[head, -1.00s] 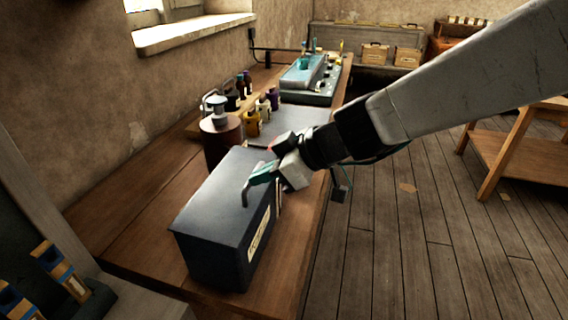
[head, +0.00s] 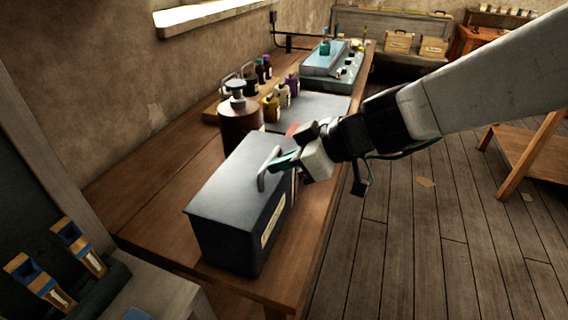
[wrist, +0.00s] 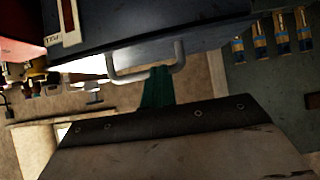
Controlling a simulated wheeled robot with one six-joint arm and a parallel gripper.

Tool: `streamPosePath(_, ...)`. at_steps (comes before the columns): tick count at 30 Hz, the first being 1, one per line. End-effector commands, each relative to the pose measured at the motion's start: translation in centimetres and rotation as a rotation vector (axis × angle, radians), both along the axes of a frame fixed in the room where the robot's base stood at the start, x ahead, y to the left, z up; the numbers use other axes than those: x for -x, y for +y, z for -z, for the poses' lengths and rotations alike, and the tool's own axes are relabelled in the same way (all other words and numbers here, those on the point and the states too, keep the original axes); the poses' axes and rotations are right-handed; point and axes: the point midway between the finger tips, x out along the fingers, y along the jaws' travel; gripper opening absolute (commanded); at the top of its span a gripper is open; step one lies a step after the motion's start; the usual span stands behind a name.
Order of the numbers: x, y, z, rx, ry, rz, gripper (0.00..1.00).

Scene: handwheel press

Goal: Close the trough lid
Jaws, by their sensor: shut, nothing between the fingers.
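The trough appears to be the dark grey box (head: 229,238) with a pale label on its side, standing on the bench. Its lid (head: 228,181) lies flat on top, with no gap that I can see. A grey bar handle (head: 264,177) rises from the lid. My gripper (head: 279,161) is shut and empty, its green fingers right beside the handle. In the wrist view the green fingers (wrist: 158,88) reach up to the handle (wrist: 124,78); I cannot tell whether they touch. The dark box (wrist: 200,28) fills the top of that view.
Behind the box are a dark red round pot (head: 239,131) and several small bottles (head: 272,106). A teal-topped machine (head: 331,62) stands at the bench's far end. Blue-banded blocks (head: 78,248) are at lower left.

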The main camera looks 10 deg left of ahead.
Motion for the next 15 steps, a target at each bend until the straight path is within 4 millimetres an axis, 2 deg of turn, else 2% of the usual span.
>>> streamPosePath(3, 0.1, -0.8, -3.4, -0.019, -0.016, -0.005, 0.0)
streamPosePath(6, 0.2, -3.6, -1.5, -0.018, -0.005, 0.005, 0.0)
streamPosePath(9, 0.3, -5.6, -0.4, -0.019, -0.007, 0.005, 0.0)
streamPosePath(15, 0.6, -8.4, 1.2, -0.021, -0.009, 0.005, 0.0)
